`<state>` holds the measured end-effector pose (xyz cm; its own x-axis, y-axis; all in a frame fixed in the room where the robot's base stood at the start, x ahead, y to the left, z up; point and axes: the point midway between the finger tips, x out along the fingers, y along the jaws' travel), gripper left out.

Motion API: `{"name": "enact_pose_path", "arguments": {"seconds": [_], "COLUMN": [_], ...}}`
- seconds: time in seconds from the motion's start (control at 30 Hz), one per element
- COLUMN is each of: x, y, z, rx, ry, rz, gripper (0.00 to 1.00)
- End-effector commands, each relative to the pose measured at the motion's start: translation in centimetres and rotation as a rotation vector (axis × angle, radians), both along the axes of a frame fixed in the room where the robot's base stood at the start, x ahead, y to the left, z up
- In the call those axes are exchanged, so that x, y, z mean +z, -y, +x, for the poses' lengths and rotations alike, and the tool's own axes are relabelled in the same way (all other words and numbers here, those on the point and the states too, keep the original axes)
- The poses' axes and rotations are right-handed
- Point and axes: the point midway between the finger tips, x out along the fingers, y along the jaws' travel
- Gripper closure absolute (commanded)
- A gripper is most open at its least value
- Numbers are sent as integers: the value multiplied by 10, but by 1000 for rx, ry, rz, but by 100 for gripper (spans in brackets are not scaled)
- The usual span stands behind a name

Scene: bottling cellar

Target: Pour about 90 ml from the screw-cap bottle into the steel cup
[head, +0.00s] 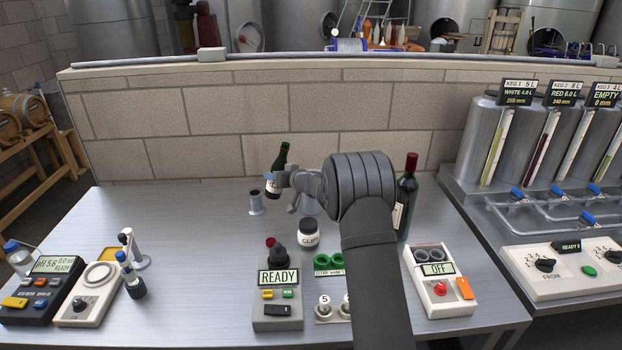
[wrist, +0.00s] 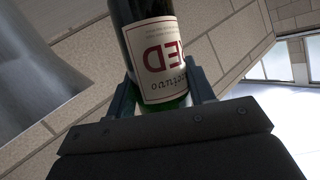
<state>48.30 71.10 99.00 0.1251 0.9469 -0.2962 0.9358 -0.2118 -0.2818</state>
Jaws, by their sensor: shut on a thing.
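My gripper (head: 279,181) is shut on a green bottle with a pale label (head: 283,157), held above the bench and leaning slightly, its neck up and to the right. In the wrist view the bottle (wrist: 152,40) stands between both fingers (wrist: 160,92), its label upside down. Its mouth is out of the wrist view and too small in the head view to tell if a cap is on.
A dark wine bottle (head: 404,200) stands right of my arm. A white-labelled jar (head: 308,233) and a grey READY device (head: 278,300) are in front. A pH meter (head: 42,290) is at left. A metallic thing behind my gripper is partly hidden. The back-left bench is clear.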

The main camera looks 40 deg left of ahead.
Motion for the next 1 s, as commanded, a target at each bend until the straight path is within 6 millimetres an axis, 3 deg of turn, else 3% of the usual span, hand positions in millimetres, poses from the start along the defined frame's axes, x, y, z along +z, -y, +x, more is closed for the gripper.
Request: {"name": "enact_pose_path", "arguments": {"seconds": [0.3, 0.53, 1.0], "x": [3, 16, 16], "y": [0, 1, -8], "z": [0, 2, -14], "rx": [1, 0, 2], "ry": [-182, -311, -581], "rz": [98, 171, 314], "gripper": [86, 86, 86]}}
